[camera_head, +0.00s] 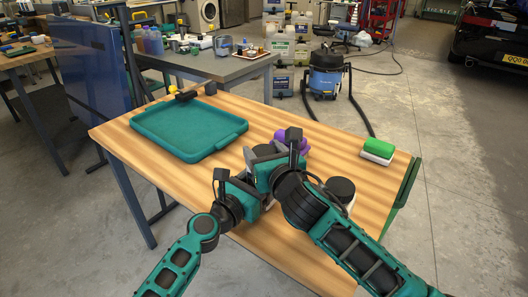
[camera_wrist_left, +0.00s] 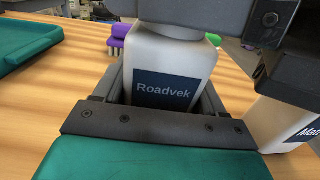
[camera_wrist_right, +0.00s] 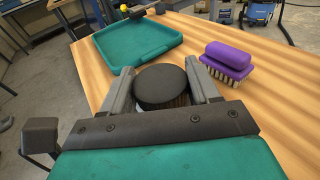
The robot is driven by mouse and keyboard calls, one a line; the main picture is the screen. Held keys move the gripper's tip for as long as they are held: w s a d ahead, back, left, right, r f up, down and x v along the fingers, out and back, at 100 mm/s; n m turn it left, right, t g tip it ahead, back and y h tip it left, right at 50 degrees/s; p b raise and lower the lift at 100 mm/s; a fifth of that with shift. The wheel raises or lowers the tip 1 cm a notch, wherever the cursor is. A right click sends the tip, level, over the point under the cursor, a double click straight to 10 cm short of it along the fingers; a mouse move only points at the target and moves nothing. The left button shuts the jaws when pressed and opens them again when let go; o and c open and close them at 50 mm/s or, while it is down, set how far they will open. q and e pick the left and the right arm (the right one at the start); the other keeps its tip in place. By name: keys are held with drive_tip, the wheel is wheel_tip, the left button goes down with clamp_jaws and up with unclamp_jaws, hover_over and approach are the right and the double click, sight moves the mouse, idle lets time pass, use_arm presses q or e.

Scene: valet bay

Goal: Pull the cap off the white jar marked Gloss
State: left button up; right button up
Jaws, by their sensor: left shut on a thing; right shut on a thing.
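A white jar (camera_wrist_left: 172,70) fills the middle of the left wrist view; its dark label reads "Roadvek", and the word Gloss does not show. My left gripper (camera_head: 252,186) is shut around its body. My right gripper (camera_head: 272,153) is right above and shut on a round black cap (camera_wrist_right: 162,86), which sits between its fingers in the right wrist view. The right gripper hides the jar's top in the left wrist view, so I cannot tell whether cap and jar still join. In the head view the grippers mostly hide both.
A second white jar (camera_wrist_left: 280,122), label beginning "Mat", stands close at the right; its black lid (camera_head: 341,188) shows beside my right arm. A purple brush (camera_wrist_right: 229,60) is just beyond. A green tray (camera_head: 188,130) lies at left. A green-topped brush (camera_head: 378,149) is near the right edge.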

sight(264, 151)
drive_tip(key=shift+r, duration=0.25)
idle(0.7)
drive_tip(key=shift+r, duration=0.85)
drive_tip(key=shift+r, duration=2)
use_arm(q)
drive_tip(key=o, duration=1.6)
